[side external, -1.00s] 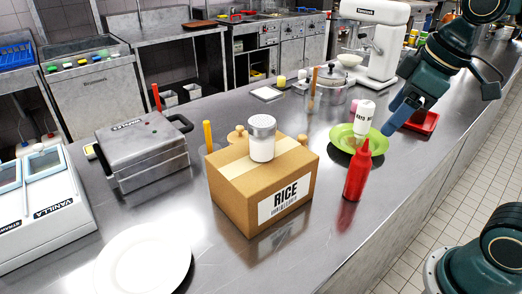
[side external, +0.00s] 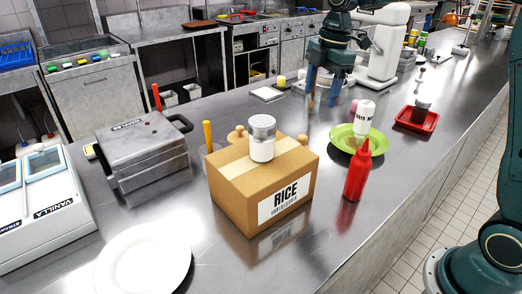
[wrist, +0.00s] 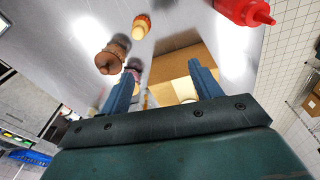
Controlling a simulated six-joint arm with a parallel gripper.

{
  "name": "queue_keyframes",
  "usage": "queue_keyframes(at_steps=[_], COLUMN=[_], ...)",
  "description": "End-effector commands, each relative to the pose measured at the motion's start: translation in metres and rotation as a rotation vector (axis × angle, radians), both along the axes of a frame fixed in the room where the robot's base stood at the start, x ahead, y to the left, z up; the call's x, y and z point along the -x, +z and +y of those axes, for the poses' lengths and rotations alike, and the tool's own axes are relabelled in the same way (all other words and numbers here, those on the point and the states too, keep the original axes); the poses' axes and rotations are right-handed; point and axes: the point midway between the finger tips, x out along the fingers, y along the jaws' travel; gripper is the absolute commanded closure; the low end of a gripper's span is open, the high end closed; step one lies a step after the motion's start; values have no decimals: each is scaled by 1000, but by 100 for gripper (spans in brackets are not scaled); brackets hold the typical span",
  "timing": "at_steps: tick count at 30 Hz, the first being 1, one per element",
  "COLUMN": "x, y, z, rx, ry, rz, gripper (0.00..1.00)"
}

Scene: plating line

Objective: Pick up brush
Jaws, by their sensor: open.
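No brush can be picked out with certainty. A yellow upright handle (side external: 207,135) stands behind the rice box in the side view, in what looks like a clear holder. A brown handle (side external: 311,101) shows beside my gripper's fingers; its lower end is hard to make out. My gripper (side external: 321,96) points down over the far part of the counter, open with nothing between its fingers. In the wrist view, my gripper's two fingers (wrist: 162,88) are spread apart, with part of a cardboard box seen beyond them.
The cardboard rice box (side external: 250,190) carries a shaker (side external: 262,145). A red bottle (side external: 357,175), green plate (side external: 343,139) and red tray (side external: 405,122) lie to its right. A waffle iron (side external: 145,150) and white plate (side external: 143,262) are left.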

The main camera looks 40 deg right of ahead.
Motion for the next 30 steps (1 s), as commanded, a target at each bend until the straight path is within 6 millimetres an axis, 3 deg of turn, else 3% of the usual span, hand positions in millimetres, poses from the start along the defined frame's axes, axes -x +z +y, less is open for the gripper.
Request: queue_keyframes(at_steps=[6,12,23,30], x=[-36,-52,-56,-54], y=[-33,-52,-59,-80], z=[-18,-27,-29,-25], rx=[-4,-11,-13,-15], ry=[210,330,361,360], rz=[42,59,62,65], gripper=[36,36,36,36])
